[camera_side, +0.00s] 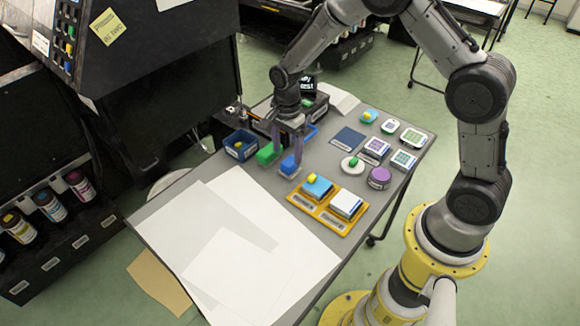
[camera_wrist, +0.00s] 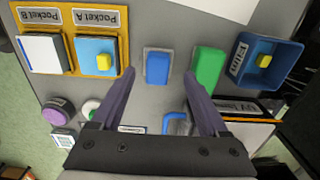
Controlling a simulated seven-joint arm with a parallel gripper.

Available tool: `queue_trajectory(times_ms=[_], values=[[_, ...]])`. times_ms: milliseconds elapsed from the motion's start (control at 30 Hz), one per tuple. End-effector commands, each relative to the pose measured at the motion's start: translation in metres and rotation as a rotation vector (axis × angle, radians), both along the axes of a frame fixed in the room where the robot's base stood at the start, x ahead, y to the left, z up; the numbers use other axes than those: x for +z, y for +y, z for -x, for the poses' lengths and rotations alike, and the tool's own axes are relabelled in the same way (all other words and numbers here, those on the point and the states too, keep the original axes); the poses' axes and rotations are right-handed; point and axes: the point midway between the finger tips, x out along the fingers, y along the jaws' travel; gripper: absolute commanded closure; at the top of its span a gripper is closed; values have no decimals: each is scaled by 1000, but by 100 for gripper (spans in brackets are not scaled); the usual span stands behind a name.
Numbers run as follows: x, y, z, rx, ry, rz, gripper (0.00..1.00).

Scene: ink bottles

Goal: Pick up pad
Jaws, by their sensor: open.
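Several pieces could be the pad; I cannot tell which one is meant. My gripper (camera_side: 288,148) is open and empty, pointing down above the table. In the wrist view its purple fingertips (camera_wrist: 160,74) appear either side of a blue block (camera_wrist: 157,68), which is also below the gripper in the side view (camera_side: 289,166). A green block (camera_wrist: 208,68) lies beside it. A light-blue pad with a yellow knob (camera_wrist: 97,57) sits in Pocket A of the orange tray (camera_wrist: 124,35). A white pad (camera_wrist: 44,54) sits in Pocket B.
A blue bin labelled Film (camera_side: 232,155) holds a yellow-topped piece. A dark blue square (camera_side: 348,138), a white disc with a green knob (camera_side: 351,166), a purple round piece (camera_side: 379,178) and several small pads stand right. Large white sheets (camera_side: 230,250) cover the table's near part.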

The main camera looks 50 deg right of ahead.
Motion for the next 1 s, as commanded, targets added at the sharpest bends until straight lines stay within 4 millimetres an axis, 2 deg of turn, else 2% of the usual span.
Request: queue_trajectory(times_ms=[167,500,800,833,1000], values=[[-11,-1,1,0,1,0,22],[-54,-8,4,0,1,0,22],[-59,-7,3,0,-2,0,22],[-59,-7,3,0,-2,0,24],[-58,-7,3,0,-2,0,55]])
